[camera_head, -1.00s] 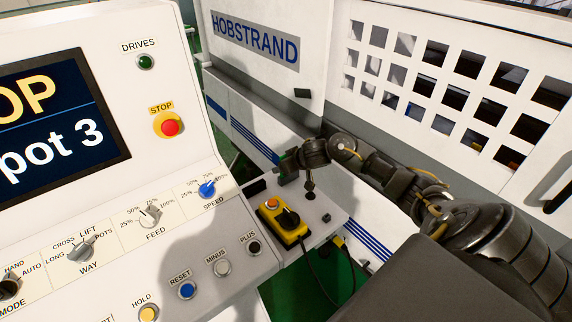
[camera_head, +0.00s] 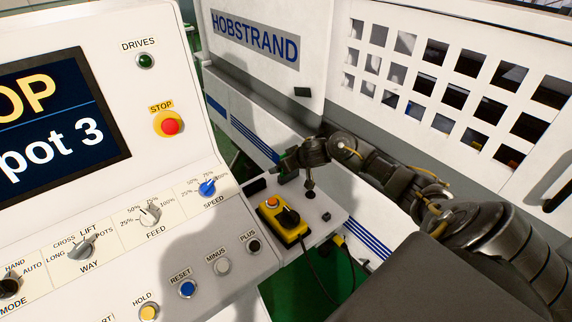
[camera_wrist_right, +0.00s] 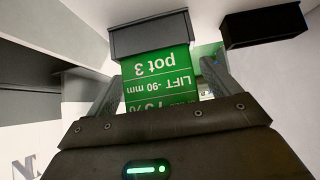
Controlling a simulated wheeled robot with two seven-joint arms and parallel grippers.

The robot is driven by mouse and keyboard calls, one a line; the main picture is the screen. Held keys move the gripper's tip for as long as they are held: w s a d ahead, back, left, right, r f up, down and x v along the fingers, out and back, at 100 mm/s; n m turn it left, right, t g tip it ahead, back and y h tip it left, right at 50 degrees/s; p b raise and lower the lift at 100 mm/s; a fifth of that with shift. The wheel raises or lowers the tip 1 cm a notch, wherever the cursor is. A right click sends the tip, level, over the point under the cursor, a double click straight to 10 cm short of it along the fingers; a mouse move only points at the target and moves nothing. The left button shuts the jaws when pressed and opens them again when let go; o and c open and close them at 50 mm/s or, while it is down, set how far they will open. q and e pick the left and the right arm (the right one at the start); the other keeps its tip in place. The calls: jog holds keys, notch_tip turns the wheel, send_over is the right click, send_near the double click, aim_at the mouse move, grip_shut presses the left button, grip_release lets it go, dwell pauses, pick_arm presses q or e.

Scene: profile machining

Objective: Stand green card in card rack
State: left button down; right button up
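The green card (camera_wrist_right: 158,85) shows upside down in the right wrist view, with white print reading "pot 3" and "LIFT -90 mm". Its far end meets a grey block-shaped holder (camera_wrist_right: 150,36); how deep it sits is hidden. My right gripper (camera_wrist_right: 162,72) has one finger along each side edge of the card. The fingertips are close to the edges, and I cannot tell whether they press on them. In the head view my right gripper (camera_head: 289,169) is low over the ledge beside the control panel. My left gripper is out of view.
A black holder (camera_wrist_right: 264,24) stands to the right of the grey one. In the head view a yellow pendant box (camera_head: 282,220) with a cable lies just in front of the gripper. The control panel (camera_head: 200,245) is at left, the white machine (camera_head: 235,85) behind.

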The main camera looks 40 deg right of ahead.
jog(key=v, duration=1)
jog(key=shift+s+r+p, duration=0.25)
jog(key=shift+s+p, duration=0.05)
jog(key=shift+p, duration=0.15)
dwell(0.3)
